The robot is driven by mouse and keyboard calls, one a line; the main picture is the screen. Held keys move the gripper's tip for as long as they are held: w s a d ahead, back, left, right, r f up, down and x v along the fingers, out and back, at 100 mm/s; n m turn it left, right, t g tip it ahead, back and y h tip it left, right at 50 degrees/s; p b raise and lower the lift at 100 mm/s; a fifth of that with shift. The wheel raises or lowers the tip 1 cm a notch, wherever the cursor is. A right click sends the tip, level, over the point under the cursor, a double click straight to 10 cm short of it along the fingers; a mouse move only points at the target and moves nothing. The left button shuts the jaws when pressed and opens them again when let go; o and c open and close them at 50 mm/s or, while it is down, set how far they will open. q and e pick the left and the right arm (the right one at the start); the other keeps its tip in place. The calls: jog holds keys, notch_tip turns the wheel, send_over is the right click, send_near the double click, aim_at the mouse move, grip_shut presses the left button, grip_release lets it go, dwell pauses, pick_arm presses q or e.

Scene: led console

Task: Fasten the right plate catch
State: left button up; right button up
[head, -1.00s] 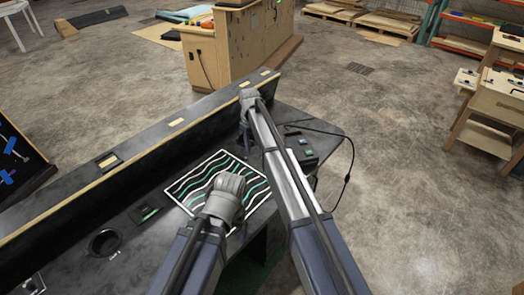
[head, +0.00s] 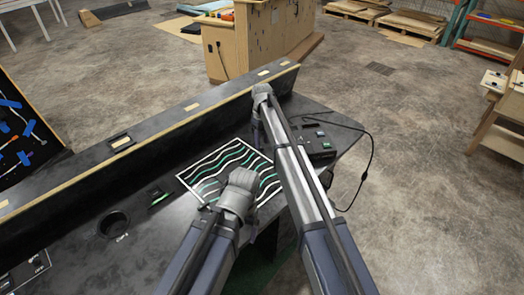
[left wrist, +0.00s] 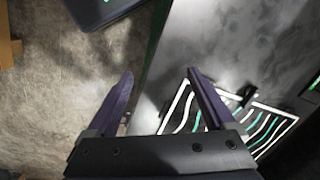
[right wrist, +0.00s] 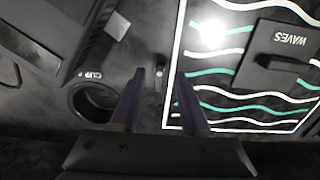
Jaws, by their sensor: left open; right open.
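The wave-striped plate (head: 205,178) lies on the dark console top; it also fills the right of the right wrist view (right wrist: 232,77) and shows in the left wrist view (left wrist: 262,128). A small dark piece (right wrist: 159,78), possibly the right plate catch, is beside the plate's edge in the right wrist view. My right gripper (right wrist: 160,90) is open and empty, its fingers framing that piece; whether it touches is unclear. In the head view my right gripper (head: 255,130) is beyond the plate. My left gripper (left wrist: 160,75) is open and empty over the console's front edge by the plate.
A cup hole (right wrist: 92,100) is left of the right gripper's fingers. Another cup hole (head: 113,224) is at the console's left. A control box (head: 320,146) with a cable stands right of my right arm. A raised ledge (head: 190,118) runs along the back.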

notch_tip(320, 180, down, 2)
jog(key=shift+f+b, duration=0.2)
jog(key=shift+b, duration=0.5)
grip_shut()
